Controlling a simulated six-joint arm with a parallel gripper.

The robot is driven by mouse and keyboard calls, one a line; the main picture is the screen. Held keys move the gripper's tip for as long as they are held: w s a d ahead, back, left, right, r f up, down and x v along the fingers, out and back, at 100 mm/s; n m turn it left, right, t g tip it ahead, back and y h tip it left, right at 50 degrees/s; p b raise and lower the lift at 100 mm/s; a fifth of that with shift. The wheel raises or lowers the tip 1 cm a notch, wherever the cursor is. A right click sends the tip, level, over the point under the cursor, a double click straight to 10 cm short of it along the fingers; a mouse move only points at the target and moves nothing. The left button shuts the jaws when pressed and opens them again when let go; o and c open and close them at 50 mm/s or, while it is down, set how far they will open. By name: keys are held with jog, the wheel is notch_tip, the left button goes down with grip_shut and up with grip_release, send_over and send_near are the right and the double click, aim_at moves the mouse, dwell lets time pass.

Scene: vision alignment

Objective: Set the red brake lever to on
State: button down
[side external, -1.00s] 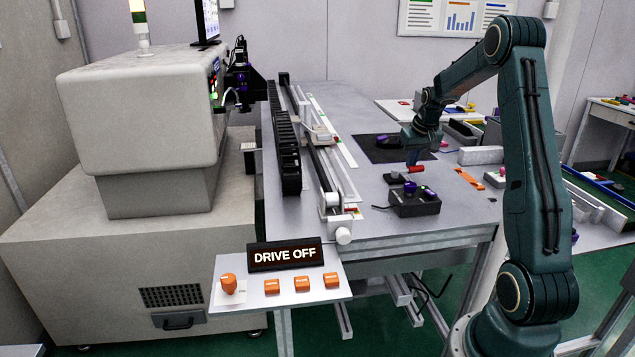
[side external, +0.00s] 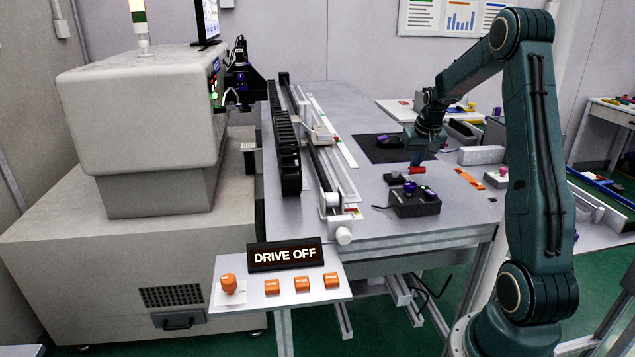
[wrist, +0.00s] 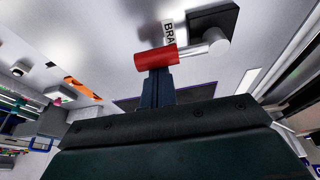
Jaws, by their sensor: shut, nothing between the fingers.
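The brake lever has a red cylindrical grip (side external: 418,170) on the table. In the wrist view the red grip (wrist: 155,58) sits on a pale metal arm (wrist: 195,50) that runs to a dark pivot block (wrist: 216,20). A white label reading "BRA" is partly visible beside it. My gripper (wrist: 157,75) has its dark fingers together, with nothing between them. The fingertips are right at the red grip and overlap it in the picture; I cannot tell whether they touch it. My gripper (side external: 417,161) is just above the grip in the side view.
A linear rail (side external: 320,160) runs along the table to the left. A dark mat (side external: 375,148) and a pale block (side external: 481,155) lie behind. A sign (side external: 286,255) reads "DRIVE OFF".

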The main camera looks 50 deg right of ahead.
jog(key=shift+s+a+f, duration=0.2)
jog(key=shift+f, duration=0.1)
jog(key=shift+w+d, duration=0.25)
jog(key=shift+d, duration=0.05)
jog(key=shift+w+d+f, duration=0.15)
jog(key=shift+w+d, duration=1.05)
jog(key=shift+w, duration=0.1)
jog(key=v, duration=1)
jog(key=shift+d, duration=0.2)
jog(key=shift+w, duration=0.1)
